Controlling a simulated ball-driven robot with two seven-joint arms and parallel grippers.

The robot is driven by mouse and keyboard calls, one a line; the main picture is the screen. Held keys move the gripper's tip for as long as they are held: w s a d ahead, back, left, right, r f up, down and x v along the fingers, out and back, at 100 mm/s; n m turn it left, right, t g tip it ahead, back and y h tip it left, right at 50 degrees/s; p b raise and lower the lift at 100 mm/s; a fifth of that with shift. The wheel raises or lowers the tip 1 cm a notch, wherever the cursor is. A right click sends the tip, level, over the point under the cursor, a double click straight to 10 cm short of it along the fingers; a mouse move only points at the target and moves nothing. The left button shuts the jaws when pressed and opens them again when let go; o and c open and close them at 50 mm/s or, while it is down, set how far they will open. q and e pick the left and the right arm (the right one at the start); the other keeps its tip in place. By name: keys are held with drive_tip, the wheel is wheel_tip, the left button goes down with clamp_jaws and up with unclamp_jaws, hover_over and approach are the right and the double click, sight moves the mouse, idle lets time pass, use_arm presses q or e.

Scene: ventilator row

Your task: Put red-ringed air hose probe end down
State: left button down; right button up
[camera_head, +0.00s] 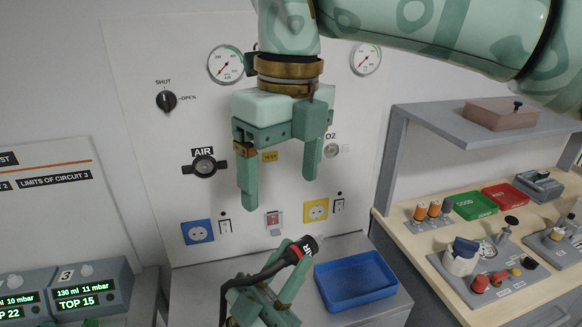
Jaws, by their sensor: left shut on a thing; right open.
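The black air hose probe (304,246) with a thin red ring and white lettering is held low in the middle of the view. It is tilted, its free end pointing up and to the right. Its dark hose (252,278) bends down to the left. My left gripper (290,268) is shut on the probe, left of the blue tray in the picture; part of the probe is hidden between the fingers. My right gripper (279,192) is open and empty, its fingers pointing down in front of the wall panel, above the probe in the picture.
A blue tray (396,290) stands on a grey top below the panel. The AIR outlet (204,166) is on the panel, left of my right gripper. A wooden bench (510,305) with red and green trays and small parts is at right. Ventilator displays (85,296) are at lower left.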

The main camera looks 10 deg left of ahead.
sight(292, 245)
drive_tip(key=shift+h, duration=0.4)
drive_tip(key=f, duration=0.7)
drive_tip(key=d+f, duration=0.1)
drive_tip(key=f, duration=0.3)
drive_tip(key=shift+w+f, duration=0.15)
drive_tip(key=shift+f, duration=0.15)
drive_tip(key=c, duration=1.1)
drive_tip(key=o, duration=1.1)
